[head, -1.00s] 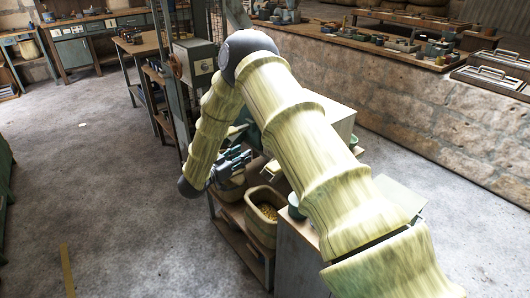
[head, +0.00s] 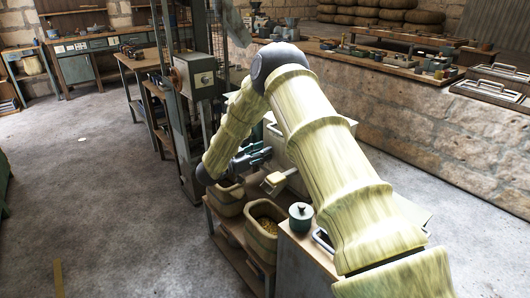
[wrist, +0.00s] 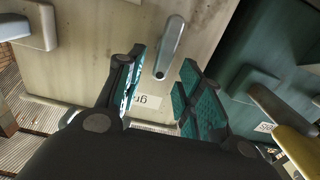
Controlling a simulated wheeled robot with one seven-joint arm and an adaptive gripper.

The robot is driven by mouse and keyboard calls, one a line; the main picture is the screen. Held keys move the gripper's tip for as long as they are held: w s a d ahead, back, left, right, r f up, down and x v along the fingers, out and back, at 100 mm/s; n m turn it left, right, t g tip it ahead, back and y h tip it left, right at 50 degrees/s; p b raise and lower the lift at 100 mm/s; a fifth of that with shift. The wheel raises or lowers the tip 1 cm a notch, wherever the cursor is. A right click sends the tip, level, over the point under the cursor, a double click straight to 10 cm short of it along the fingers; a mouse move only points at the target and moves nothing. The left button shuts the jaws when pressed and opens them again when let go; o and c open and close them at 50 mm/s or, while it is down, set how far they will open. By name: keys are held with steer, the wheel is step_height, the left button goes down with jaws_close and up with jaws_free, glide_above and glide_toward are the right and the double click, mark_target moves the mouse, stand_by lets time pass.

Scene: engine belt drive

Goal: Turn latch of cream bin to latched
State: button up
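The cream bin (wrist: 95,50) fills much of the wrist view as a pale, stained front with a white label (wrist: 150,99) low on it. A grey latch lever (wrist: 170,45) stands out on this front, slightly tilted from upright. My gripper (wrist: 164,60) is open, its two teal-padded fingers either side of the lever's line, with a gap to each side. I cannot tell how deep the lever sits between them. In the head view my gripper (head: 256,158) is beside a pale box (head: 285,148), partly hidden by my arm; the latch cannot be made out there.
A dark green bin (wrist: 252,50) stands close on the right, with a yellow handle (wrist: 295,148) near it. A pale block (wrist: 35,25) juts out at upper left. In the head view, baskets (head: 262,228) and a lidded pot (head: 300,216) stand below.

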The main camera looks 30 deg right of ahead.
steer(key=shift+w+d, duration=0.1)
steer(key=shift+d, duration=0.8)
jaws_close()
steer(key=shift+r+p, duration=0.1)
steer(key=shift+p, duration=0.2)
